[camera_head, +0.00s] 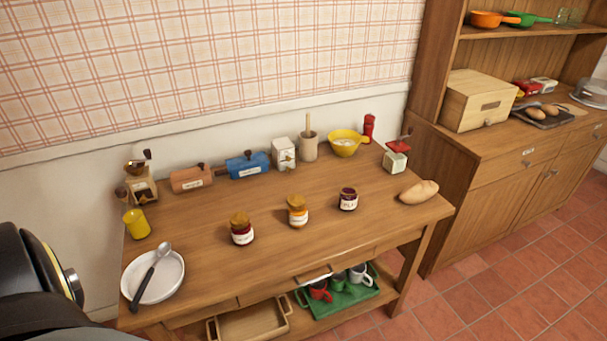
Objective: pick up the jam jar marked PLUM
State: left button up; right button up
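Three jam jars stand upright and apart across the middle of the wooden table (290,262). The right jar (348,199) is dark, with a dark lid and a white label; its lettering looks like PLUM but is too small to read surely. The middle jar (297,211) holds orange jam under a brownish-orange lid. The left jar (241,229) holds dark red jam under a similar lid. The labels of these two are not readable. Neither gripper shows; only a black part of my own arm fills the lower left edge, away from the jars.
A white plate (170,290) with a spoon and a yellow cup (136,224) stand at the left. Bread (418,192) lies at the right. Canisters, a yellow bowl (346,143) and grinders line the back. The table around the jars is clear. A wooden cabinet (505,185) stands right.

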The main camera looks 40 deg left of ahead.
aim_at(348, 196)
jog(key=u, duration=1)
jog(key=i, duration=0.85)
jog(key=u, duration=0.8)
